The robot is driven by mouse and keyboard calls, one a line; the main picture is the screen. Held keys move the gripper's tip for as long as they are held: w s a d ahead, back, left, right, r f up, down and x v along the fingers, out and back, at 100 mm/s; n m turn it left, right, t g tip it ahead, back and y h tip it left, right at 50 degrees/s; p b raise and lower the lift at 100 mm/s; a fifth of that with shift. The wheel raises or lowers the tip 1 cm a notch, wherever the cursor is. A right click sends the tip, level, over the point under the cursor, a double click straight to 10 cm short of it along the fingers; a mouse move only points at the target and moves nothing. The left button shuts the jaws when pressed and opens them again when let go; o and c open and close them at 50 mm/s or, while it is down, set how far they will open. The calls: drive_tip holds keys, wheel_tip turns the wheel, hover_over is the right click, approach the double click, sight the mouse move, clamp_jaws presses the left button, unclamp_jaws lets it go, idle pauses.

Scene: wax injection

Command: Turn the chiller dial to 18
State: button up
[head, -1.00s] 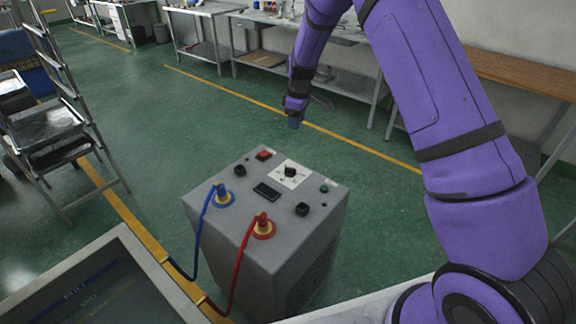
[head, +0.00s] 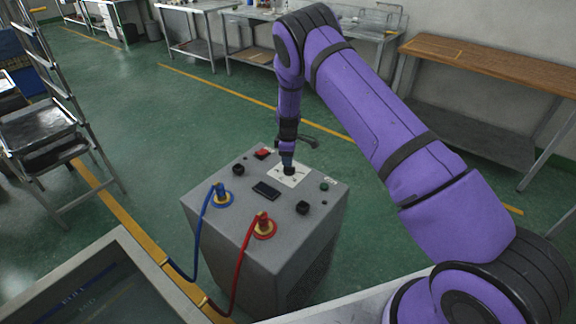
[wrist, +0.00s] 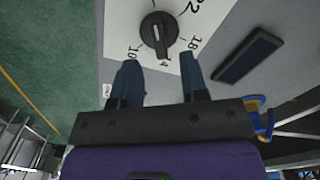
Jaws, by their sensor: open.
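The chiller (head: 245,215) is a grey box with a white scale plate (head: 296,181) on its top. In the wrist view the black dial (wrist: 158,34) sits on the white plate (wrist: 118,18), with 10, 14, 18 and 22 printed around it. The dial's bar appears to point at 14; 18 is to the right of that. My gripper (wrist: 158,62) is open, its two blue fingers apart just short of the dial, one towards 10 and one towards 18. In the head view my gripper (head: 288,168) is over the dial and hides most of it.
The top also holds a dark display (head: 266,190), black knobs, a red switch (head: 262,154) and a green button (head: 324,186). A blue hose (head: 200,235) and a red hose (head: 239,262) rise on the near side. Open green floor lies behind the chiller.

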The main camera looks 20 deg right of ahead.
sight(289, 169)
drive_tip(key=shift+f, duration=2.05)
clamp_jaws()
